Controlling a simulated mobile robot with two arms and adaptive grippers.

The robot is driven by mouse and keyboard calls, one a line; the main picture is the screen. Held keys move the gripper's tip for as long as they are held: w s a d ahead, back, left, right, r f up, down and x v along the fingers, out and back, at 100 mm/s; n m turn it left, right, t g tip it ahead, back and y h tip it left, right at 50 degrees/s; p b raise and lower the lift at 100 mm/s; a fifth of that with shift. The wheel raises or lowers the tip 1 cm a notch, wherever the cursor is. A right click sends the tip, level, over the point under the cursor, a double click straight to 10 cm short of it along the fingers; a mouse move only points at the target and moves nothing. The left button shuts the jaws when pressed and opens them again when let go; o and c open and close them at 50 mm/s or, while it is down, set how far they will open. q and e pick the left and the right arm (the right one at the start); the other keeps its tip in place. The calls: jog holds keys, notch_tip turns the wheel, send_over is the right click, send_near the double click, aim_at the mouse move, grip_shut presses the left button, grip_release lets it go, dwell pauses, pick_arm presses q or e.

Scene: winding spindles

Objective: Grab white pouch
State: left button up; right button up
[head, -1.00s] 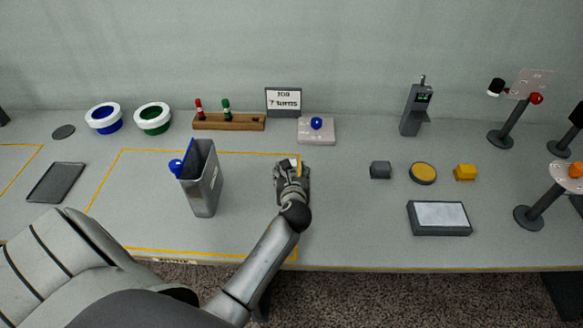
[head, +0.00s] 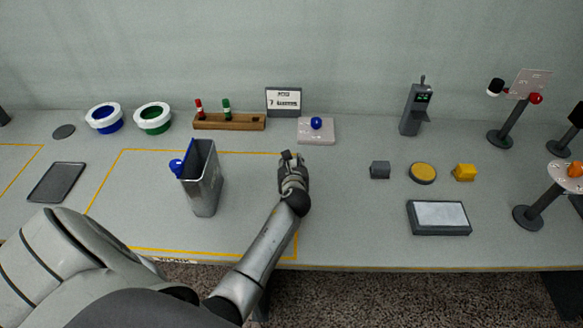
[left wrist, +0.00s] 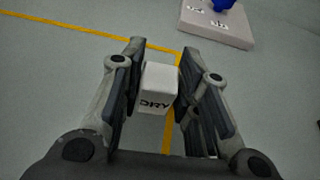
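The white pouch (left wrist: 159,88), a small block-like packet marked "DRY", sits between the fingers of my left gripper (left wrist: 163,52) in the left wrist view. I cannot tell whether the pouch is off the table. My right gripper is not in view.
A tall grey open bin (head: 205,185) with a blue part stands left of my left gripper. A pale plate (head: 328,134) with a blue ball lies behind it. A grey block (head: 380,170) and a flat grey-framed pad (head: 438,217) are to the right.

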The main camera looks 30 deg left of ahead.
pick_arm(q)
jog(key=shift+c, duration=0.6)
jog(key=shift+r, duration=0.15)
